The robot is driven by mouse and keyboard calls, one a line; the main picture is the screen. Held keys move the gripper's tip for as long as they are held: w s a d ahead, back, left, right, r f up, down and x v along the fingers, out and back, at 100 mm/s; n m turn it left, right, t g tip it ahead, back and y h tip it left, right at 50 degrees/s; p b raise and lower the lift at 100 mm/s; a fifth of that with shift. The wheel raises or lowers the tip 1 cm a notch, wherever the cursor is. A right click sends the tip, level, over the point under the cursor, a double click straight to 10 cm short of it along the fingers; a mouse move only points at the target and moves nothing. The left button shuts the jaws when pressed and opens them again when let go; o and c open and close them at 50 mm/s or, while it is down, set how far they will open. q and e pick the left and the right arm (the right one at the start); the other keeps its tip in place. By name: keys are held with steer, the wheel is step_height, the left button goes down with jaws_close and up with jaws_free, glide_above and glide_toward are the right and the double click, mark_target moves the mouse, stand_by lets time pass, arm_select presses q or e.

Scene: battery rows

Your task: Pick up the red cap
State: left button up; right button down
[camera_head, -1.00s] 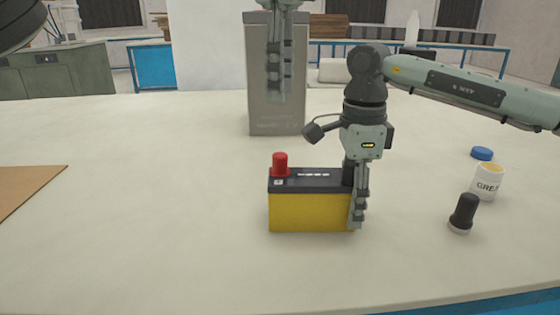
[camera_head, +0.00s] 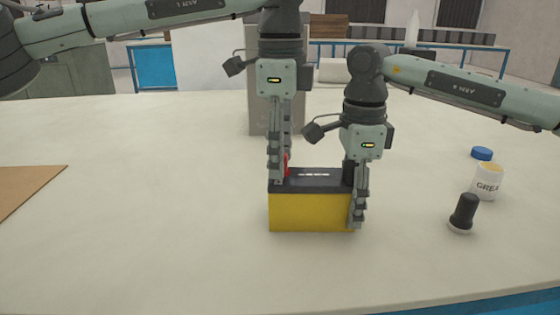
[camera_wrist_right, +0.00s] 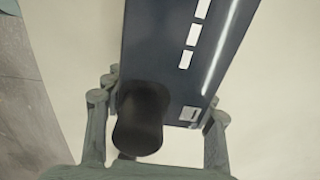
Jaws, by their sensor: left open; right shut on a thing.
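The red cap (camera_head: 286,166) is at the left end of the top of a yellow battery with a dark lid (camera_head: 312,211). Only a sliver of the cap shows behind my left gripper (camera_head: 279,166), which points down around it with its fingers open. My right gripper (camera_head: 358,205) is shut on the right end of the battery. In the right wrist view its fingers (camera_wrist_right: 158,122) lie on both sides of the battery lid (camera_wrist_right: 186,60), with a black cap (camera_wrist_right: 140,118) between them. The battery stands upright on the table.
A loose black cap (camera_head: 464,213), a white grease tub (camera_head: 488,182) and a blue lid (camera_head: 482,153) stand at the right. A grey box (camera_head: 262,121) stands behind my left gripper. A brown board (camera_head: 25,185) lies at the left. The table's front is clear.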

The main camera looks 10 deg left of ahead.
arm_select(q)
steer(key=c, duration=0.8)
steer(key=shift+c, duration=0.2)
step_height(320, 180, up, 10)
steer(key=shift+o, duration=1.1)
jaws_close()
steer(key=shift+r, duration=0.75)
steer(key=shift+r, duration=2.4)
